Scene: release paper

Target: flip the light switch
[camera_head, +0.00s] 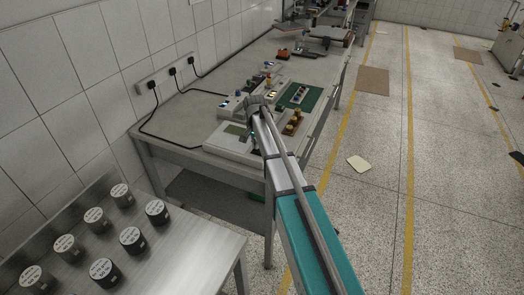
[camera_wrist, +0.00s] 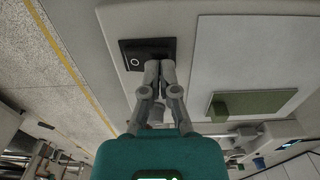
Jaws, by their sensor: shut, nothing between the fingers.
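The light switch (camera_wrist: 129,58) is a small black rocker with a white circle mark, set in a pale panel (camera_wrist: 113,30) in the wrist view. My gripper (camera_wrist: 159,69) is shut and empty. Its fingertips are at the lower right part of the switch and cover some of it. I cannot tell whether they touch it. In the head view my arm reaches over the bench to a pale device (camera_head: 222,142) with a green display, and the switch cannot be made out there.
The grey bench (camera_head: 185,112) carries other devices, including a green board (camera_head: 312,92) and orange-brown parts (camera_head: 293,123). Black cables run to wall sockets (camera_head: 172,72). A metal table (camera_head: 170,255) with several black weights (camera_head: 131,238) stands at the front left. The floor at right is mostly clear.

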